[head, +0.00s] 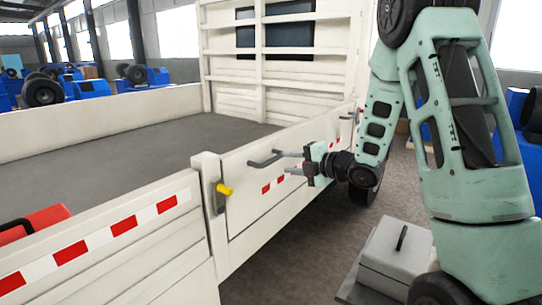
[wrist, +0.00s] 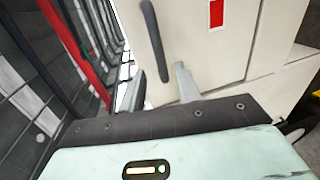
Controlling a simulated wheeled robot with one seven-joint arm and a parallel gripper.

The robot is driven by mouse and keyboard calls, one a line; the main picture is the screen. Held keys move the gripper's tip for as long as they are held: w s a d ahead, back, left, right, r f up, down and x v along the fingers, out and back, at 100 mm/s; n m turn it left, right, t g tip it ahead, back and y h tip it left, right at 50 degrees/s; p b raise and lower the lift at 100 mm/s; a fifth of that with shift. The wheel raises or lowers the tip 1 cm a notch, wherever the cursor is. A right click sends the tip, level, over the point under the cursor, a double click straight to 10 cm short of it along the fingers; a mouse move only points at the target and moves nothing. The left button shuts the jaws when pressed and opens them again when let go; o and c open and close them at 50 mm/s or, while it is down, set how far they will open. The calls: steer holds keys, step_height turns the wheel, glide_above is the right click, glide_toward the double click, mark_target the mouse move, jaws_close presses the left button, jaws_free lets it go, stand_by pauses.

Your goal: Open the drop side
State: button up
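The white drop side (head: 255,190) of the truck bed stands upright between two posts, with red and white marking strips on it. A dark grab handle (head: 264,159) sticks out near its top edge; it also shows in the wrist view (wrist: 154,40). A yellow latch lever (head: 224,189) sits on the near post. A red latch part (head: 358,113) shows near the far post, too small to read. My gripper (head: 288,162) is open, beside the right end of the handle. In the wrist view its fingers (wrist: 160,88) are apart, with the handle's end between or just beyond them; contact cannot be told.
A grey box (head: 395,255) with a black handle stands on the right, close to my arm. A red case (head: 35,222) lies in the bed at the left. The grey floor beside the drop side is partly clear.

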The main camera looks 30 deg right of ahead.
mark_target(273, 161)
steer(key=p+x, duration=0.2)
steer(key=x, duration=0.5)
steer(key=shift+w+a+p, duration=0.1)
steer(key=shift+w+p, duration=0.15)
steer(key=shift+p, duration=0.05)
steer(key=shift+c, duration=0.3)
jaws_close()
